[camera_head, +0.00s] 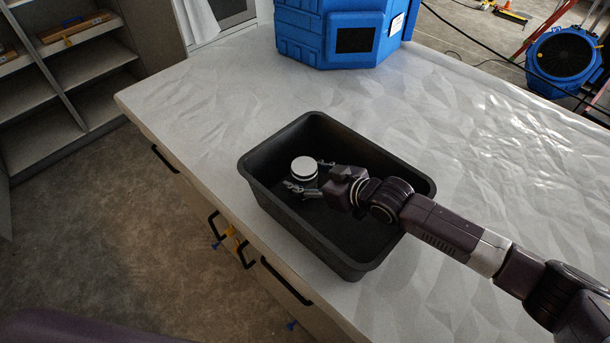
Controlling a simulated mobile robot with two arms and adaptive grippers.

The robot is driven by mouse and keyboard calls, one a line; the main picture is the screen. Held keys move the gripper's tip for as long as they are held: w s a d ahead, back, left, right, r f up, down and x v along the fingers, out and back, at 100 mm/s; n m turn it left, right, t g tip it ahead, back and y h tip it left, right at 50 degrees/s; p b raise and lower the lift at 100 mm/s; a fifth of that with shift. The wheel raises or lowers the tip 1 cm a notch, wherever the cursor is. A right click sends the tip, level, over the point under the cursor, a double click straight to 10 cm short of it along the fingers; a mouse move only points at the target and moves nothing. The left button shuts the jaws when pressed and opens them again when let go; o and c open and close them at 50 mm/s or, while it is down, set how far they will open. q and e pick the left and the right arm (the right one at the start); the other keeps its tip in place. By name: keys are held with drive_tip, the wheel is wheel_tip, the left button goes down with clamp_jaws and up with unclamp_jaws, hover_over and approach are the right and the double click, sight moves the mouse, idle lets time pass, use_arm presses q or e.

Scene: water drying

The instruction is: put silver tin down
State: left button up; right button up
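The silver tin (304,170) is a short cylinder with a pale round top, upright inside the black bin (402,179). My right gripper (309,177) reaches into the bin from the right, with one finger on the far side of the tin and one on the near side. The fingers look closed on it. Whether the tin's base touches the bin floor is hard to see. My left gripper is not in view.
The bin stands on a worktop (200,110) with a wrinkled, pale covering, close to its front left edge. A blue machine (300,45) stands at the back. The worktop is clear left of the bin and at the right rear.

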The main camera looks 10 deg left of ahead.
sight(314, 179)
drive_tip(key=shift+o, duration=0.3)
drive_tip(key=shift+r, duration=0.2)
drive_tip(key=shift+s+d, duration=0.1)
drive_tip(key=shift+d, duration=0.1)
drive_tip(key=b+v, duration=0.1)
drive_tip(key=v, duration=0.4)
drive_tip(key=shift+s+d+r+b, duration=0.15)
drive_tip(key=shift+s+d+b, duration=0.1)
drive_tip(key=shift+d+b, duration=0.1)
drive_tip(key=shift+s+d+r, duration=0.3)
drive_tip(key=shift+d+r, duration=0.1)
